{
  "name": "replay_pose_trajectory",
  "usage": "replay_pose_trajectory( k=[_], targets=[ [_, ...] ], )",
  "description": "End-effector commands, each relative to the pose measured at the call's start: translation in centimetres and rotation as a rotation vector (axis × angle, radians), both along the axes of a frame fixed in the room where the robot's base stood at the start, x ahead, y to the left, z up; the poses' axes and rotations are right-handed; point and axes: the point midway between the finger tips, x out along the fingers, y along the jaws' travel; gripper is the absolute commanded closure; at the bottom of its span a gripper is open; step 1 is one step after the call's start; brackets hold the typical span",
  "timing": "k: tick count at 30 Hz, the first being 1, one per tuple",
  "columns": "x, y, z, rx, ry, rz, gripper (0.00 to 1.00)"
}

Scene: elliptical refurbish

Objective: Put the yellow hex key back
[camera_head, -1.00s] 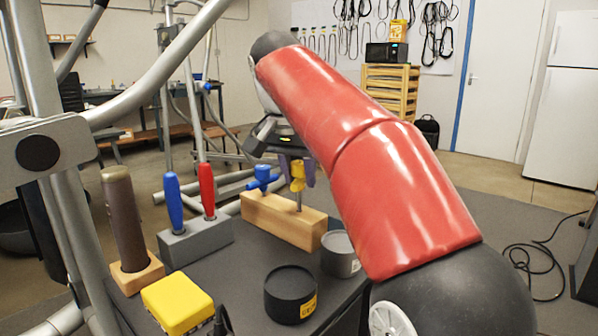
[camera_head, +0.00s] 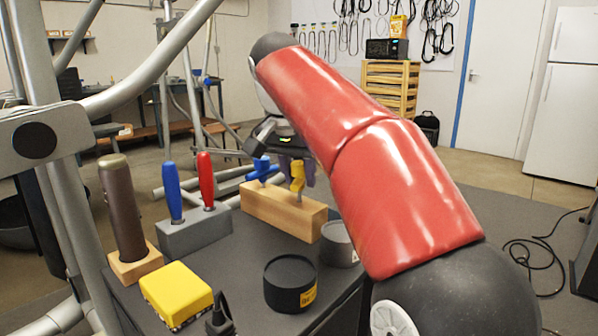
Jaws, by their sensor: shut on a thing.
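The yellow hex key (camera_head: 298,176) has a yellow handle and stands at the right part of the wooden block (camera_head: 268,212), its metal shaft upright and reaching the block's top. Whether the shaft is in a hole I cannot tell. A blue-handled key (camera_head: 263,170) stands in the same block to its left. My gripper (camera_head: 297,170) is above the block, with purple fingers around the yellow handle, shut on it. My red arm hides part of the gripper's right side.
A grey holder (camera_head: 190,232) with blue and red screwdrivers stands left of the block. Cans, black (camera_head: 290,284) and grey (camera_head: 339,244), stand in front. A yellow box (camera_head: 176,294) and a brown-handled tool (camera_head: 122,208) are at left. A metal frame (camera_head: 70,200) rises beside them.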

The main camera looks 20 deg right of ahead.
Motion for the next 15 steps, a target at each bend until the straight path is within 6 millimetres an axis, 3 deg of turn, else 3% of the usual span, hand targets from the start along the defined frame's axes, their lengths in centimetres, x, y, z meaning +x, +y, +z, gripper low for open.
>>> replay_pose_trajectory(
  k=[14,15],
  targets=[
    [-0.01,0.03,-0.92,0.000,0.000,0.000,1.00],
    [-0.01,0.03,-0.91,0.000,0.000,0.000,0.71]
  ],
)
